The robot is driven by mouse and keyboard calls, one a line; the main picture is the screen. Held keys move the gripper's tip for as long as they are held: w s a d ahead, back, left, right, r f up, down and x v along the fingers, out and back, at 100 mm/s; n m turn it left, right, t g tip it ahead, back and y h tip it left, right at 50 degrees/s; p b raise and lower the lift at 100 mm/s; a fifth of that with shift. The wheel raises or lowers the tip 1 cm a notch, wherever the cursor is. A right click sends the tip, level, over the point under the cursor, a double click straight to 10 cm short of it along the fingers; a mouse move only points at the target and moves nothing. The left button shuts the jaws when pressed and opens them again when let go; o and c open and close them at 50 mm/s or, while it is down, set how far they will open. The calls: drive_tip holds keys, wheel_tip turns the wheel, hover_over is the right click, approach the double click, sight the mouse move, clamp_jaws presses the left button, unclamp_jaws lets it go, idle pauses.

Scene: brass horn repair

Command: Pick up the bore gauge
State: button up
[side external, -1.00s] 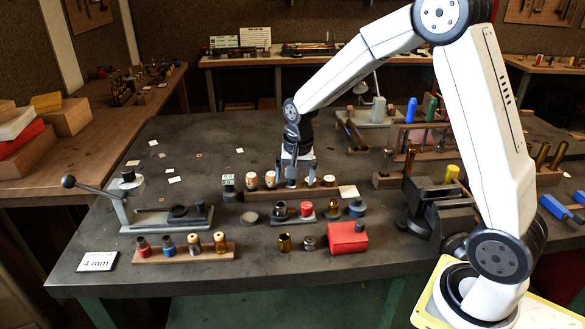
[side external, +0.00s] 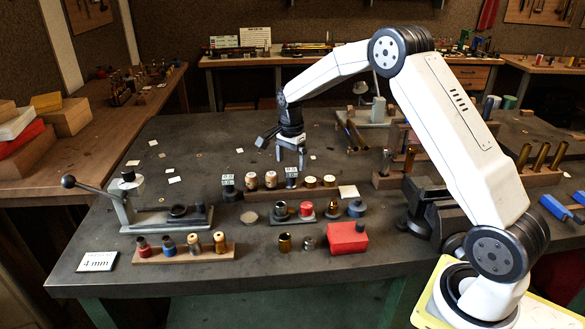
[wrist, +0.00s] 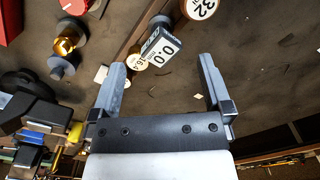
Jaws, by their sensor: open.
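Two small gauges with digital displays stand on the bench, and I cannot tell for certain which is the bore gauge. One gauge (side external: 291,177) is upright in the wooden rack among pale-topped plugs. The other (side external: 229,187) stands at the rack's left end. My gripper (side external: 291,160) is open and empty, pointing down above and slightly behind the rack gauge. In the wrist view, a gauge display (wrist: 160,47) reading 0.0 shows just beyond and between the open fingertips (wrist: 163,68), with no contact visible.
Plugs (side external: 310,182) stand close to the rack gauge, and a numbered plug (wrist: 199,8) shows in the wrist view. A red block (side external: 347,238) and small brass parts (side external: 285,243) lie in front. A dark vise (side external: 428,205) is at the right. Bench behind the rack is mostly clear.

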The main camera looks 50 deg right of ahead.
sight(291, 170)
drive_tip(key=shift+d+f, duration=0.1)
drive_tip(key=shift+f, duration=3.45)
clamp_jaws()
drive_tip(key=shift+w, duration=0.1)
drive_tip(key=shift+r, duration=0.2)
